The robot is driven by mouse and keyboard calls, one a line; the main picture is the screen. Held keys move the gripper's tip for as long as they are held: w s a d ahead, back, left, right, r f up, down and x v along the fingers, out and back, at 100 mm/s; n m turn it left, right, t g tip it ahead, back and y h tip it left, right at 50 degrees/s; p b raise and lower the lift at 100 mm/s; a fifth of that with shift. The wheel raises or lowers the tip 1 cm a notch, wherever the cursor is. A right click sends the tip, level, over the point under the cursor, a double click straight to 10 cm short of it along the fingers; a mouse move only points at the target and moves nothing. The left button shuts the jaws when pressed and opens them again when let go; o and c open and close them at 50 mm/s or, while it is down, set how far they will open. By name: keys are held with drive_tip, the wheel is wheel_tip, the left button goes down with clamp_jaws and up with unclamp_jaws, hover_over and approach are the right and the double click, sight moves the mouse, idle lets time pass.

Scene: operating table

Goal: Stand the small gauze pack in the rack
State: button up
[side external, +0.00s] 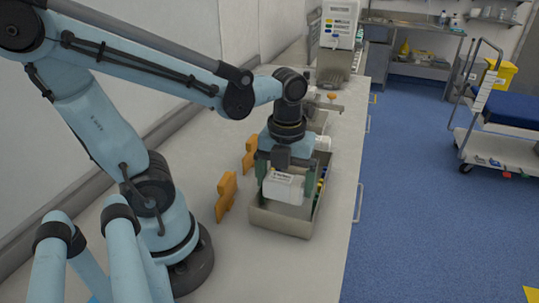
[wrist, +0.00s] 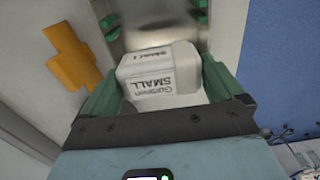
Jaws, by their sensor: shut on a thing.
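The small gauze pack (side external: 283,187) is a white block. In the wrist view the pack (wrist: 160,75) carries the word SMALL and sits between the green fingers. My gripper (side external: 280,180) is shut on it and points down; it also shows in the wrist view (wrist: 160,82). The pack is over the near part of a grey open-topped metal container (side external: 280,221), which seems to be the rack. In the wrist view part of the container (wrist: 150,18) shows beyond the pack. I cannot tell whether the pack touches its floor; the pack and gripper hide much of the inside.
Two orange upright pieces (side external: 227,196) (side external: 250,156) stand on the counter left of the container; one shows in the wrist view (wrist: 72,55). Small coloured parts (side external: 320,186) line the container's right side. A white object (side external: 323,143) is behind the gripper. The counter's near part is bare.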

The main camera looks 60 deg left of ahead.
sight(284, 200)
drive_tip(key=shift+f, duration=3)
drive_tip(key=o, duration=0.7)
drive_tip(key=shift+r, duration=0.1)
drive_tip(key=shift+r, duration=5.95)
